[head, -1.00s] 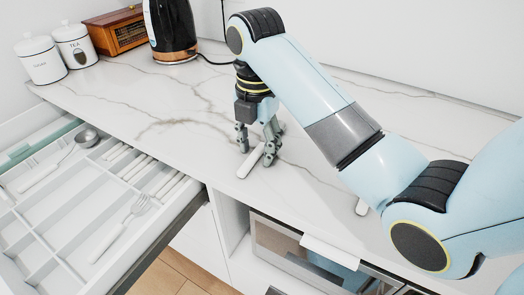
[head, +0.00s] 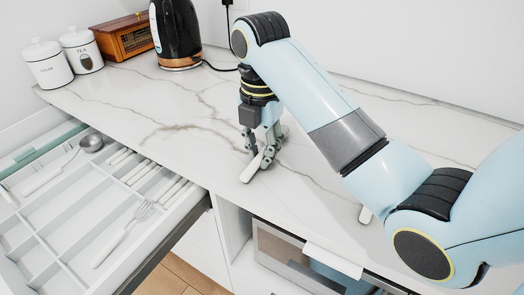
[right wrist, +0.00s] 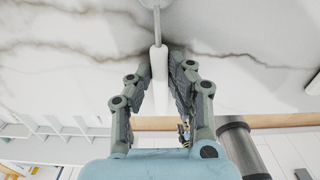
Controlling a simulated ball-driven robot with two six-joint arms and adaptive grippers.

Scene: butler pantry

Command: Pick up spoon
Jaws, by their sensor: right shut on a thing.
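The spoon (head: 251,172) lies on the marble counter near its front edge. Its white handle points toward the drawer side, and its metal end is hidden behind my fingers in the head view. My right gripper (head: 261,150) points down and is shut on the handle, at counter level. In the right wrist view the white handle (right wrist: 158,62) runs between the two fingers (right wrist: 158,75), with the metal neck at the top edge; the bowl is mostly cut off there. My left gripper is not in view.
An open drawer (head: 62,222) at the left holds a fork (head: 124,232), a round-bowled utensil (head: 90,142) and several white handles. Another white-handled piece (head: 365,214) lies partly behind my right arm. A kettle (head: 175,35), radio (head: 123,38) and two canisters (head: 81,50) stand at the back.

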